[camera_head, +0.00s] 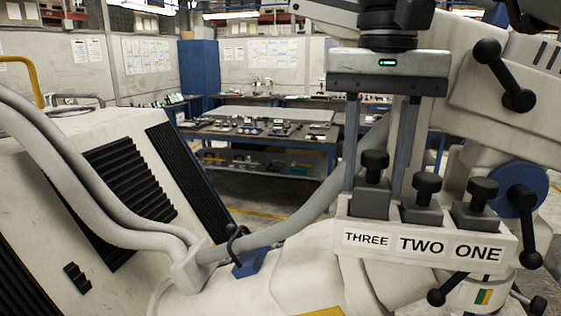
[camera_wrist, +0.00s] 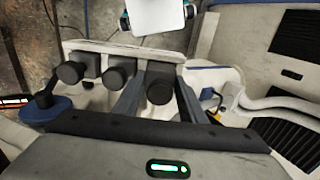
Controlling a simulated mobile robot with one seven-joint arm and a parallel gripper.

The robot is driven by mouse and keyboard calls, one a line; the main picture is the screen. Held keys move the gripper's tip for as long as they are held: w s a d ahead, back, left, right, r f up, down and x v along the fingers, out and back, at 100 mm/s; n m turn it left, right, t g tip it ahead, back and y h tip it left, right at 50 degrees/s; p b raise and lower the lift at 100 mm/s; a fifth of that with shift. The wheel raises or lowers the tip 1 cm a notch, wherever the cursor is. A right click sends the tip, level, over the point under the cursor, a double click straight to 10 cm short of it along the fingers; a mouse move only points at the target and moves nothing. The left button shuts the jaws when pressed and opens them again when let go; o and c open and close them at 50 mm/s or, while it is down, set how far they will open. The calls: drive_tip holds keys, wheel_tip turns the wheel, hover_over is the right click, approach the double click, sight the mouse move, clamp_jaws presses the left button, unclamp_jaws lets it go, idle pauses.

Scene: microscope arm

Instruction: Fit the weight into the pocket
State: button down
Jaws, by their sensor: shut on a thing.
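A three-pocket rack (camera_head: 345,224) labelled THREE, TWO and ONE holds three dark grey weights with black knobs. My gripper (camera_head: 378,186) points down over the THREE pocket, one finger on each side of the left weight (camera_head: 371,200), shut on it. This weight stands a little higher out of its pocket than the others; its lower end is hidden by the rack's front wall. The middle weight (camera_head: 424,211) and right weight (camera_head: 477,217) sit lower in TWO and ONE. In the wrist view the held weight's knob (camera_wrist: 160,86) shows between my fingers (camera_wrist: 158,98).
The rack is on a white machine with a blue round part (camera_head: 517,188) and black-knobbed levers to the right. A grey hose (camera_head: 290,226) runs behind the left finger. A vented white housing (camera_head: 110,190) stands left. Workbenches (camera_head: 265,130) are far behind.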

drive_tip(key=shift+f+b, duration=0.85)
drive_tip(key=shift+f, duration=0.3)
drive_tip(key=c, duration=1)
unclamp_jaws()
drive_tip(key=shift+c, duration=0.2)
drive_tip(key=shift+f, duration=0.1)
wheel_tip(320, 180, up, 12)
drive_tip(key=p, duration=0.7)
drive_tip(key=shift+s, duration=0.1)
